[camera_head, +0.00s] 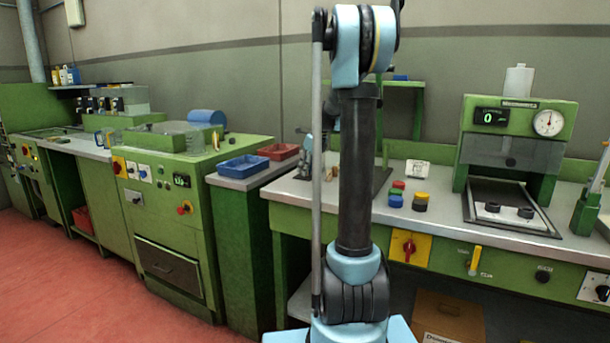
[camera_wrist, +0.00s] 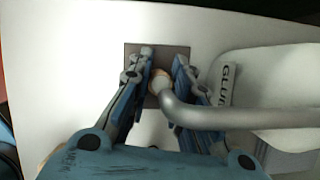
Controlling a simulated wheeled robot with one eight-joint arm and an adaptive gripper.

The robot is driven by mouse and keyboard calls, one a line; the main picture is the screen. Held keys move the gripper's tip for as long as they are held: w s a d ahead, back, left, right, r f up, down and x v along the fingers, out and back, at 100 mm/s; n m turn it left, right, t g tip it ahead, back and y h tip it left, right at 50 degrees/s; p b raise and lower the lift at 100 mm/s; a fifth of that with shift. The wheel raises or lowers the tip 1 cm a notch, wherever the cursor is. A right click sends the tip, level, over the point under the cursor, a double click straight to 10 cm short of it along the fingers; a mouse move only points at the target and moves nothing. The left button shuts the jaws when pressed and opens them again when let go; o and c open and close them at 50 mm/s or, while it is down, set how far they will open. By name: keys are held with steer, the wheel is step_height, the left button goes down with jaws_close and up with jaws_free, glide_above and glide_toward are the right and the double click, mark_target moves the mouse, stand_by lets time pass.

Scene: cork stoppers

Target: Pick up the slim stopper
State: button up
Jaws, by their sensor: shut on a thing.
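In the wrist view, a small round tan piece, which looks like the top of the slim stopper (camera_wrist: 158,78), shows between the fingers of my gripper (camera_wrist: 164,58). My gripper is shut on it, with one blue finger on each side. A dark square plate (camera_wrist: 140,49) lies beneath the fingertips on a pale surface. A grey curved tube (camera_wrist: 225,118) ends right by the stopper and hides part of it. I cannot tell whether the stopper touches the plate. In the head view my arm blocks the stopper.
A white container marked "GLU" (camera_wrist: 270,80) stands close on the right in the wrist view. In the head view, the worktop (camera_head: 450,215) holds several coloured knobs and a press (camera_head: 515,125) with a gauge. Blue (camera_head: 243,166) and red (camera_head: 278,151) trays sit at left.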

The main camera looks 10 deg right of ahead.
steer(key=shift+r, duration=0.6)
steer(key=s+d, duration=0.2)
steer(key=s, duration=0.1)
steer(key=shift+d, duration=0.4)
step_height(320, 180, up, 14)
steer(key=shift+f, duration=0.1)
